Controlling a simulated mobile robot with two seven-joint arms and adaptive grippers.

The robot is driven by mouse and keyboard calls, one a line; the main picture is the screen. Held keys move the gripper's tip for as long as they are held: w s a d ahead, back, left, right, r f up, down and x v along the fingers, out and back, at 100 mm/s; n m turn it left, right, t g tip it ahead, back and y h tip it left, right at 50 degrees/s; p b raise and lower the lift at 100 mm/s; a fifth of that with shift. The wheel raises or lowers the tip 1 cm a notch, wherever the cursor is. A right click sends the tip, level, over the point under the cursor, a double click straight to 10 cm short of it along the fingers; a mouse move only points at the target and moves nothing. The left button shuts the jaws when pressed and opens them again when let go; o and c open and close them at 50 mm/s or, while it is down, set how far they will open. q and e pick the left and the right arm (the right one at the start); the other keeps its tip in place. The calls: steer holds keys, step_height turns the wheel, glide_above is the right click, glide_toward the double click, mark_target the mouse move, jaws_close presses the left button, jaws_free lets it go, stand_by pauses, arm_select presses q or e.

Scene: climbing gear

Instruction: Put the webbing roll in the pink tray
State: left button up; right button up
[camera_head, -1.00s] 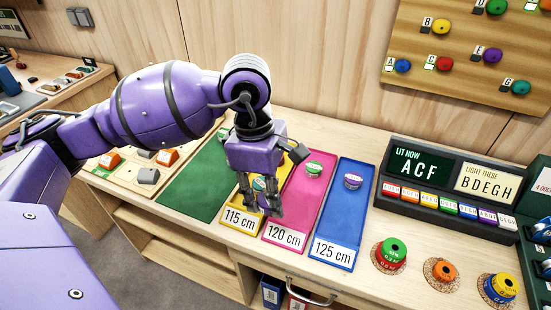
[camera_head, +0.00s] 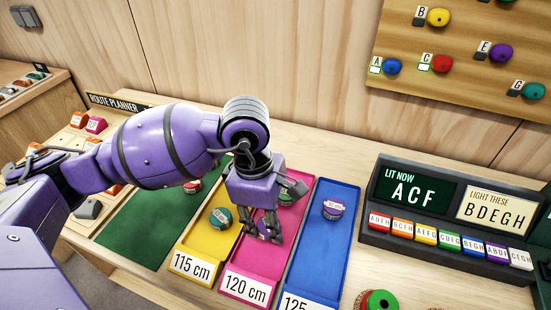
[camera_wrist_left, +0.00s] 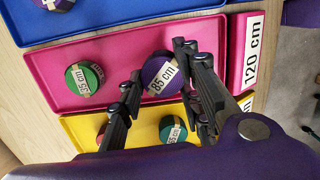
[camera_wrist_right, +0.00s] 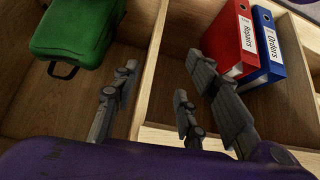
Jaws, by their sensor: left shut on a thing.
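My left gripper (camera_head: 264,226) is shut on a purple webbing roll marked 85 cm, which shows between the fingers in the left wrist view (camera_wrist_left: 158,72). The gripper and roll are over the label end of the pink tray (camera_head: 262,260), marked 120 cm. I cannot tell whether the roll touches the tray floor. A green roll (camera_wrist_left: 85,78) lies farther back in the pink tray, partly hidden by the gripper in the head view. My right gripper (camera_wrist_right: 155,108) shows only in its own wrist view, with its fingers apart and nothing between them.
The yellow tray (camera_head: 205,247) and blue tray (camera_head: 318,255) flank the pink one and hold rolls. A sign box (camera_head: 400,235) stands right. A green bag (camera_wrist_right: 75,30) and binders (camera_wrist_right: 238,45) are near my right gripper.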

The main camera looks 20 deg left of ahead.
mark_target(266, 221)
arm_select(q)
step_height(266, 221, down, 4)
steer(key=shift+w+r+b, duration=0.15)
steer(key=shift+r+b, duration=0.1)
steer(key=shift+b, duration=0.3)
steer(key=shift+a, duration=0.1)
steer(key=shift+r, duration=0.15)
steer(key=o, duration=1.1)
steer(key=shift+o, duration=0.2)
arm_select(e)
steer(key=shift+w+a+f, duration=0.25)
steer(key=shift+w+f, duration=0.4)
